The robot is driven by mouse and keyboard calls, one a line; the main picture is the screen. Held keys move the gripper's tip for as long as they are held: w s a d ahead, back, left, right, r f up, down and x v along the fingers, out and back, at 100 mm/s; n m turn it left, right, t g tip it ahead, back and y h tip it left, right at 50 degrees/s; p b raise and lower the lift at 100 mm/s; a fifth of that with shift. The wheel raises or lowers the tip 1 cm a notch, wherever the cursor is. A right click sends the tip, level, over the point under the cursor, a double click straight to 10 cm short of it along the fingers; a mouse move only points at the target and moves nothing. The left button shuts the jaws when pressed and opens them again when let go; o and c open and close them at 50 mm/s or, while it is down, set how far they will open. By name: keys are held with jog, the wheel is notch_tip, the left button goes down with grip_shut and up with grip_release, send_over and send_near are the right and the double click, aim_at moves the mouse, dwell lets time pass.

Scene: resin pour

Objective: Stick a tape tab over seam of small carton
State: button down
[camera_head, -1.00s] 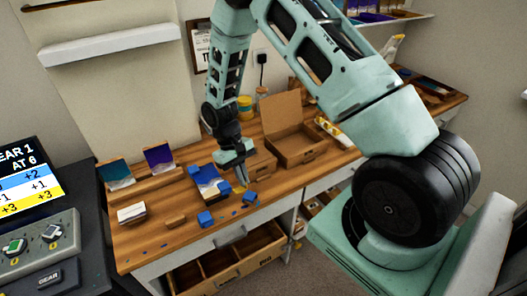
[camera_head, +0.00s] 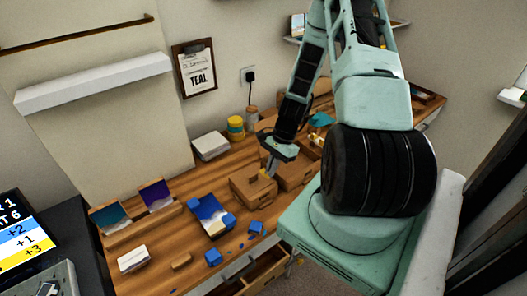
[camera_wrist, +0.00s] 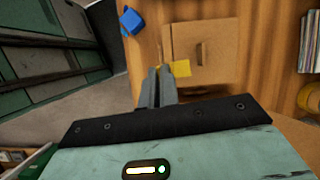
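The small carton (camera_head: 252,190) is a closed brown box on the wooden bench, left of a larger carton. In the wrist view its top (camera_wrist: 218,38) fills the upper middle, with a short dark slot-like mark on it. My gripper (camera_head: 267,172) is at the carton's right part, pointing down. In the wrist view my gripper's fingers (camera_wrist: 158,72) are nearly together at the carton's edge. A yellow tape tab (camera_wrist: 180,69) sticks out from the fingertips and overlaps the carton's edge in the picture. I cannot tell whether it touches the carton.
The larger carton (camera_head: 296,174) stands right behind my gripper, partly hidden by my arm. A yellow jar (camera_head: 236,127) and white box (camera_head: 211,145) stand at the back.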

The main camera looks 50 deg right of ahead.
jog(key=d+m, duration=0.1)
jog(key=b, duration=0.5)
send_over(269, 191)
jog(key=d, duration=0.2)
jog(key=shift+t, duration=0.3)
jog(key=f, duration=0.6)
jog(key=shift+s+a+f, duration=0.1)
jog(key=shift+s+a, duration=0.1)
jog(key=shift+s, duration=0.1)
jog(key=shift+f+b, duration=0.5)
jog(key=shift+f, duration=0.05)
dwell(0.4)
jog(key=c, duration=1.6)
grip_release()
jog(key=shift+r+p, duration=3.15)
jog(key=shift+r, duration=0.9)
